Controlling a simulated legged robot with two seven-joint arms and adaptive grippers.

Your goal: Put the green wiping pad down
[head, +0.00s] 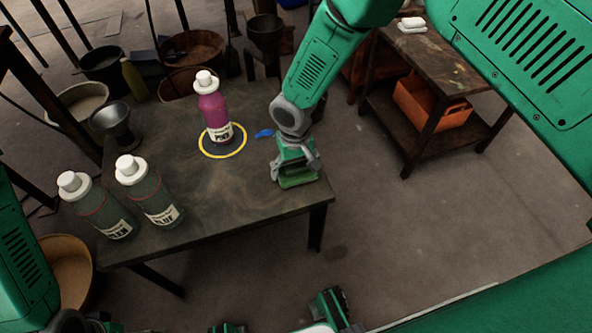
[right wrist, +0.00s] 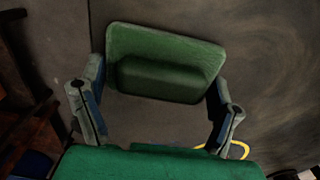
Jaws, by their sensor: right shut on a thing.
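The green wiping pad (head: 298,179) has a block-shaped grip on its back, which shows in the right wrist view (right wrist: 165,50). My right gripper (head: 297,160) is shut on this grip, with one finger on each side. The pad is at the right end of the dark worktable (head: 215,195), flat side down. I cannot tell whether it touches the tabletop or hangs just above it. My left arm comes in at the lower left, and only a bit of its gripper (head: 108,323) shows at the bottom edge, too cut off to read.
A magenta bottle (head: 214,108) stands on a yellow-ringed dark disc (head: 241,150), with a blue item (head: 264,133) beside it. Two grey-green bottles (head: 150,192) (head: 100,210) and a metal funnel (head: 112,121) stand at the left. The table's middle front is clear.

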